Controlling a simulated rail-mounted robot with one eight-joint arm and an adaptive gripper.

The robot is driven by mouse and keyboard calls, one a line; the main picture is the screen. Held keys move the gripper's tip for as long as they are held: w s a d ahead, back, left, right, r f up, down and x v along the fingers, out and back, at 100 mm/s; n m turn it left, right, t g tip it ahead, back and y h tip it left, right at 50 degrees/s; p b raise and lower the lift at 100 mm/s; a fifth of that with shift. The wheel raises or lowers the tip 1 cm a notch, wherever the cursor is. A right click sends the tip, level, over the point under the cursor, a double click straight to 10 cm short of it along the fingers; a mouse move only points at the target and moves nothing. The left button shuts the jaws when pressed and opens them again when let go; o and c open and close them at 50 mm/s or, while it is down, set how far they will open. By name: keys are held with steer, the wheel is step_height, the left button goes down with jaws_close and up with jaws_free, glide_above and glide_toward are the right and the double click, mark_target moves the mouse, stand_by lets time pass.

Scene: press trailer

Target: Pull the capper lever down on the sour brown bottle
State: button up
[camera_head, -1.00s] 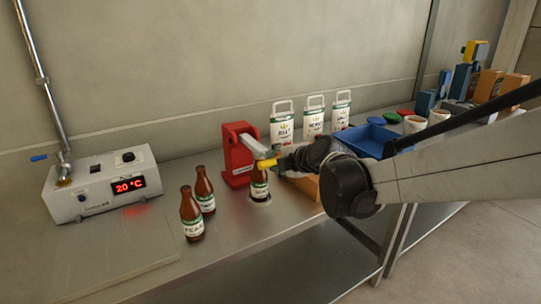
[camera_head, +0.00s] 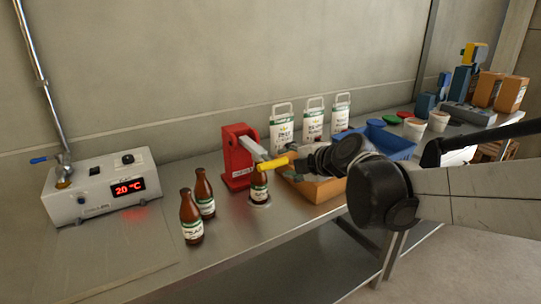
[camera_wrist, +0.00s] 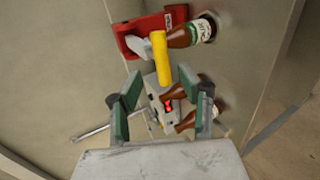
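The red capper (camera_head: 237,155) stands on the metal counter, with a grey lever (camera_head: 252,148) ending in a yellow handle (camera_head: 272,164). The lever slopes down toward the front, over the brown bottle (camera_head: 259,190) on the capper's base. The bottle's neck is partly hidden by the handle; its label appears to read "SOUR" in the wrist view (camera_wrist: 203,29). My gripper (camera_head: 314,160) is right of the handle, apart from it. In the wrist view, its green fingers (camera_wrist: 158,74) are spread, with the yellow handle (camera_wrist: 162,55) ahead, seen in the gap between them.
Two other brown bottles (camera_head: 191,216) (camera_head: 204,192) stand left of the capper. A display box (camera_head: 100,188) reading 2.0 °C is farther left. An orange-brown box (camera_head: 318,189) and a blue tray (camera_head: 385,140) lie near my gripper. White handled containers (camera_head: 282,135) stand behind.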

steer(key=shift+v, duration=2.3)
steer(key=s+d+f+m+g+h, duration=0.1)
steer(key=s+d+f+m+h, duration=0.1)
steer(key=s+m, duration=0.5)
steer(key=s+d+f+m+g+h, duration=0.1)
steer(key=s+d+f+m, duration=0.3)
steer(key=s+m, duration=0.4)
steer(key=s+d+f+m+g+h, duration=0.2)
steer(key=s+d+f+m+h, duration=0.1)
steer(key=s+m, duration=0.5)
steer(key=shift+d+f+m, duration=0.3)
steer(key=shift+d+f, duration=0.15)
steer(key=shift+d, duration=0.1)
